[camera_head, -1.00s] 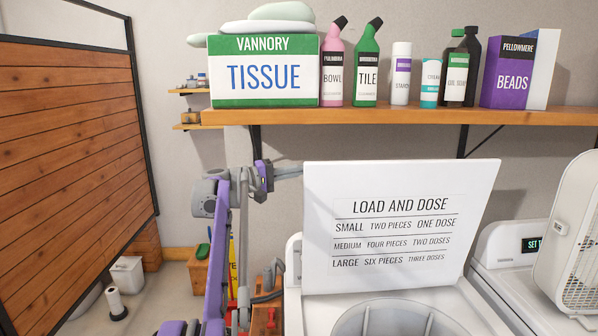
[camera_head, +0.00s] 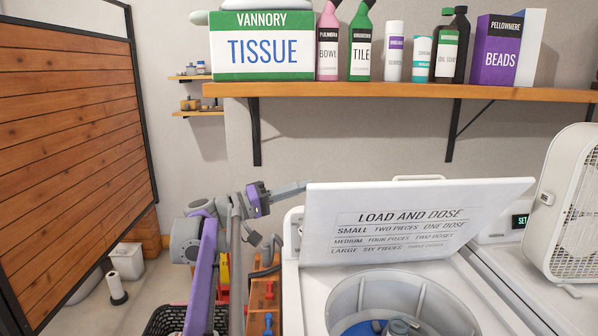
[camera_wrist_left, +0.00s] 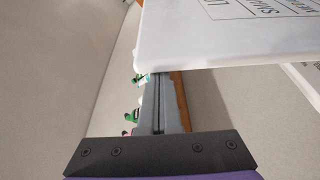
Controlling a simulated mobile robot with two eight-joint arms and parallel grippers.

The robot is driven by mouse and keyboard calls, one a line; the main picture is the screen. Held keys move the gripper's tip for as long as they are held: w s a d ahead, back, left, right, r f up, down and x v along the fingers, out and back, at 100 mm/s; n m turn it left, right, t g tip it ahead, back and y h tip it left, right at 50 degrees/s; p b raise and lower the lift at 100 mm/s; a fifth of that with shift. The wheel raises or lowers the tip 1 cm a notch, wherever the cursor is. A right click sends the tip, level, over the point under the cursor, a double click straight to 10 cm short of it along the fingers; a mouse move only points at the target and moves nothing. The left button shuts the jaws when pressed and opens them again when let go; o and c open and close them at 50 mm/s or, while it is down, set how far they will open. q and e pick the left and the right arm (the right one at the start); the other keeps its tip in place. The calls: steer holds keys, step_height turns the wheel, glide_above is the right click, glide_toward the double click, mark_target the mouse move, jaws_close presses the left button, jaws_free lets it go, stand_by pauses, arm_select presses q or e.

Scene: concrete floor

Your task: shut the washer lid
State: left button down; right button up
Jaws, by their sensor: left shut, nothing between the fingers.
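The washer lid (camera_head: 420,238) is white with "LOAD AND DOSE" printing. It stands partly open, tilted forward over the round tub of the white washer (camera_head: 303,310). My left gripper (camera_head: 303,187) reaches in from the left, and its shut fingers are at the lid's upper left corner. In the left wrist view, the slim grey fingers (camera_wrist_left: 162,100) run up to the edge of the lid (camera_wrist_left: 215,35), which hides their tips. I cannot tell whether they touch it. My right gripper is in neither current view.
A wooden shelf (camera_head: 360,92) with a tissue box (camera_head: 262,48) and several bottles runs along the wall above. A white fan (camera_head: 572,215) stands on the neighbouring machine at right. Blue items (camera_head: 365,328) show in the tub. A wood-slat partition (camera_head: 70,150) is at left.

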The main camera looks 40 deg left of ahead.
arm_select(q)
steer(key=s+d+f+m+h+b, duration=0.2)
steer(key=s+d+f+m+b, duration=0.25)
steer(key=f, duration=0.45)
steer(key=s+d+f+m+h+b, duration=0.1)
steer(key=s+d+f+m+b, duration=0.15)
steer(key=s+d+f, duration=0.45)
steer(key=s+d+f+m+b, duration=0.1)
steer(key=f+b, duration=0.1)
steer(key=f, duration=0.4)
steer(key=s+d+f+m+h+b, duration=0.1)
steer(key=d+f+m+b, duration=0.1)
steer(key=f, duration=0.4)
steer(key=s+d+f+m+b, duration=0.1)
steer(key=d+f+b, duration=0.1)
steer(key=f+b, duration=0.2)
step_height(320, 180, down, 3)
steer(key=shift+s+r+g+h, duration=0.1)
steer(key=shift+s+g+h, duration=0.05)
steer(key=shift+g+h, duration=0.25)
arm_select(e)
step_height(320, 180, down, 18)
steer(key=s, duration=0.1)
steer(key=shift+s+d+r+g, duration=0.15)
steer(key=shift+g, duration=0.15)
arm_select(q)
steer(key=shift+r, duration=0.15)
arm_select(e)
steer(key=shift+r, duration=0.1)
